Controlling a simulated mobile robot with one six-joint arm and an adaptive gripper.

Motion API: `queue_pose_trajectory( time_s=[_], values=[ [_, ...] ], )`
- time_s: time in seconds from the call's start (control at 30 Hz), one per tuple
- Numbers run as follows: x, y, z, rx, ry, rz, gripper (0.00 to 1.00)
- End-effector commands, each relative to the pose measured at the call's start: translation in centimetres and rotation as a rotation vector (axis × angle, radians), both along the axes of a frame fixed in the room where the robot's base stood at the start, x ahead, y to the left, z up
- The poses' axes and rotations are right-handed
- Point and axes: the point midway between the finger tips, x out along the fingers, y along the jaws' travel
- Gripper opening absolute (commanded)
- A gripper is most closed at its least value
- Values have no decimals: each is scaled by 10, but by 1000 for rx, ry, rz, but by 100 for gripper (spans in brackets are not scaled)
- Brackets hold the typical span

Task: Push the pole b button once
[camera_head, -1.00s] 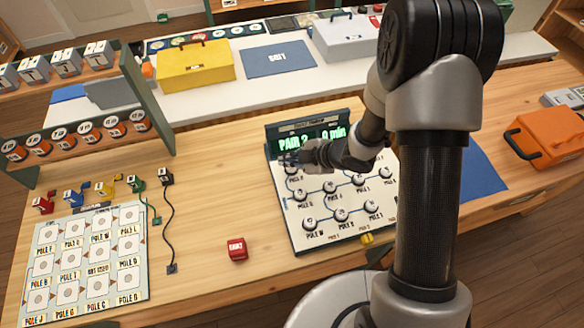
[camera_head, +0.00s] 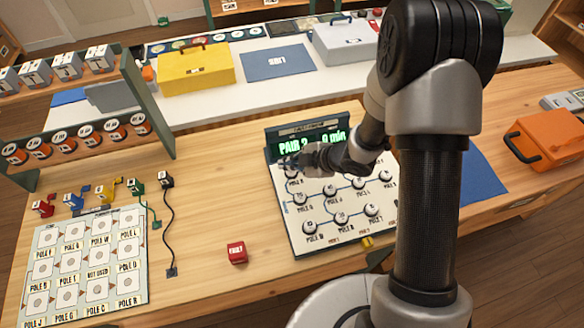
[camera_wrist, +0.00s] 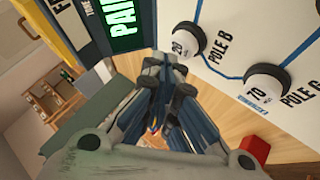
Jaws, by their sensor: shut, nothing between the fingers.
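The pole b button (camera_wrist: 187,40) is a white round cap marked 20 on a black base, beside its printed POLE B label in the wrist view. In the head view a button (camera_head: 291,172) at the panel's upper left shows just below my gripper (camera_head: 290,160); its label is too small to read surely. The white panel (camera_head: 282,215) carries several such buttons joined by blue lines. My gripper (camera_wrist: 168,82) is shut and empty, close beside the pole b button in the wrist view. I cannot tell whether it touches anything.
The pole g button (camera_wrist: 267,82), marked 70, neighbours pole b. A green-lit display (camera_head: 314,143) stands upright behind the panel. A red cube (camera_head: 237,252) lies left of the panel. A labelled card (camera_head: 88,212) lies at the left.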

Motion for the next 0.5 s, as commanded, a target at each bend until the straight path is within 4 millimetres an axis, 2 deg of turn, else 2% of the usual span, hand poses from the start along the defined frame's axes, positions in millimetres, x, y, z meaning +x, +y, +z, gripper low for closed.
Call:
queue_pose_trajectory(
  time_s=[0.27,0.5],
  values=[
    [0,0,0,0,0,0,0],
    [0,0,-9,0,0,0,0]
  ],
)
